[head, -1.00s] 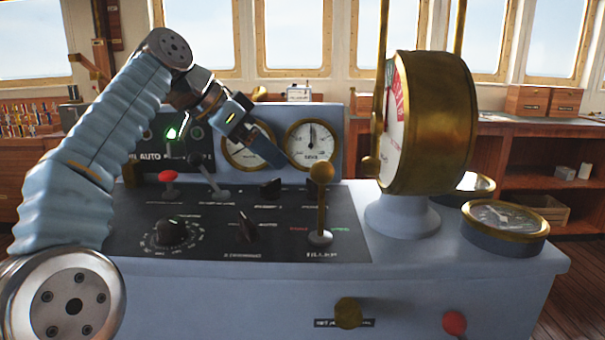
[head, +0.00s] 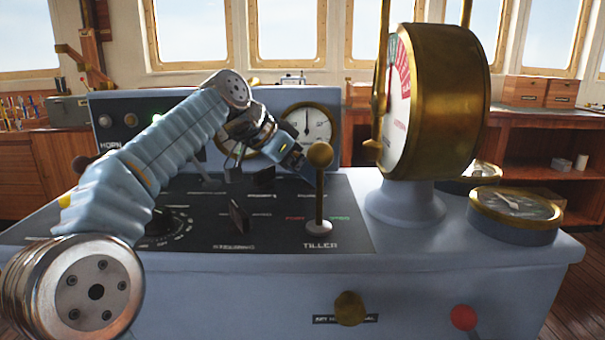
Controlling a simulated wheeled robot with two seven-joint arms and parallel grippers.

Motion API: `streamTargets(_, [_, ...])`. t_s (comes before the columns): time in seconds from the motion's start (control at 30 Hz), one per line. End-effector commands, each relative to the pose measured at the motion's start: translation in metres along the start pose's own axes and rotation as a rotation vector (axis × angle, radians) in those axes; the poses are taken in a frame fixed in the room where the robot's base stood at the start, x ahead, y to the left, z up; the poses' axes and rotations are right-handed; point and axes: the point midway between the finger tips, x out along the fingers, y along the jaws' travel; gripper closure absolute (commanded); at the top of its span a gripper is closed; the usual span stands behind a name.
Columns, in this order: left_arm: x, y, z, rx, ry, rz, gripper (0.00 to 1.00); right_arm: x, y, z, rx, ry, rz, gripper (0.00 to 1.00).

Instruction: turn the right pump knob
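My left arm reaches in from the left across the console. Its gripper (head: 306,168) points down and to the right, with its fingertips just left of the tiller's ball and over the back part of the black panel. I see it edge-on, so I cannot tell whether its fingers are apart. A small dark knob (head: 262,183) shows low behind the arm at the panel's back row. The gripper and the tiller cover the area to its right, and no right pump knob can be made out there. My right gripper is not in view.
The brass tiller lever (head: 319,200) stands close beside the gripper. The large brass telegraph (head: 440,105) rises to the right. A black pointer knob (head: 240,216) and a round dial knob (head: 163,222) sit nearer the front. Gauges (head: 306,124) stand behind.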

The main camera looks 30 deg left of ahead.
Motion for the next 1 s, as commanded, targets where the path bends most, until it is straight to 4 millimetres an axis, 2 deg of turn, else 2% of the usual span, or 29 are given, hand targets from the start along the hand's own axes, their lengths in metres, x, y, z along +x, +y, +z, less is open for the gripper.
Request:
streamTargets(0.33, [0.004, 0.0, 0.0, 0.0, 0.0, 0.0, 0.1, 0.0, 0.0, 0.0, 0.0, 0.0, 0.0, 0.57])
streamTargets(0.7, [0.004, 0.0, 0.0, 0.0, 0.0, 0.0, 0.65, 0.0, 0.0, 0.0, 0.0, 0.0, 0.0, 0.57])
streamTargets(1.0, [0.002, -0.002, -0.002, 0.034, -0.001, 0.038, 0.65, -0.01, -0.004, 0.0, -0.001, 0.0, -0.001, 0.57])
